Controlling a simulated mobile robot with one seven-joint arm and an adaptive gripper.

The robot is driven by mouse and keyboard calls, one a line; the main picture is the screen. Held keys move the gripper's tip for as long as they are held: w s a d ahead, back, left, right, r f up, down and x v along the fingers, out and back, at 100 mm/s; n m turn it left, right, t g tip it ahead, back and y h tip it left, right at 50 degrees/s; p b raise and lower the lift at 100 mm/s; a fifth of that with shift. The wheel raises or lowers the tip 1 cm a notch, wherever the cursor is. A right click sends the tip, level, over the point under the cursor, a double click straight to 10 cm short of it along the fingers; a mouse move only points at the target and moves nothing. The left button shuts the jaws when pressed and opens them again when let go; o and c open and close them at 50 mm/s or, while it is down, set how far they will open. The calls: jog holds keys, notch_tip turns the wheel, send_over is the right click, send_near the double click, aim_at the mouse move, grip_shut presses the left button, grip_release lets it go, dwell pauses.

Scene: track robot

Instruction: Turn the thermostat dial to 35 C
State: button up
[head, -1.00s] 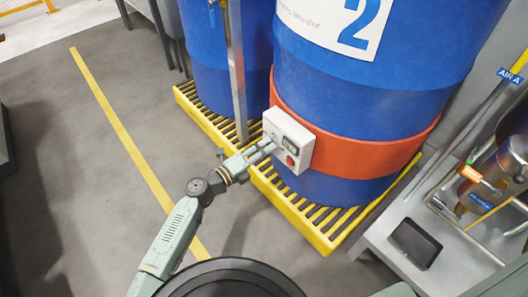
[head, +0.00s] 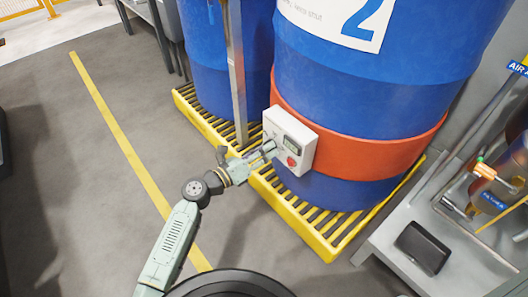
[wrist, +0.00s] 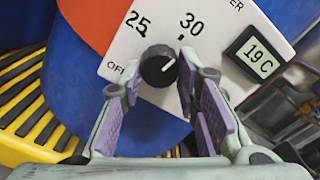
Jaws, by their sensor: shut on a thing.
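The white thermostat box (head: 288,141) is mounted on the orange band of the front blue drum. Its black dial (wrist: 158,66) shows in the wrist view between my gripper's (wrist: 163,88) two purple-padded fingers, which are closed on it. The dial's white pointer line aims up and right, around the 30 mark or slightly past it. The labels OFF, 25 and 30 are readable; the 35 mark is not visible, and the right finger covers part of the scale. The display (wrist: 258,58) reads 19 C. In the head view my gripper (head: 270,148) reaches the box front and hides the dial.
The blue drum (head: 370,85) stands on a yellow slatted pallet (head: 322,240), beside a second blue drum (head: 205,70). A metal post (head: 237,75) rises just left of the box. A grey bench (head: 385,245) with a black tablet (head: 424,247) is at right. Floor at left is clear.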

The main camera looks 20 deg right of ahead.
dwell(0.3)
jog(key=o, duration=1.2)
notch_tip(320, 180, up, 10)
dwell(0.3)
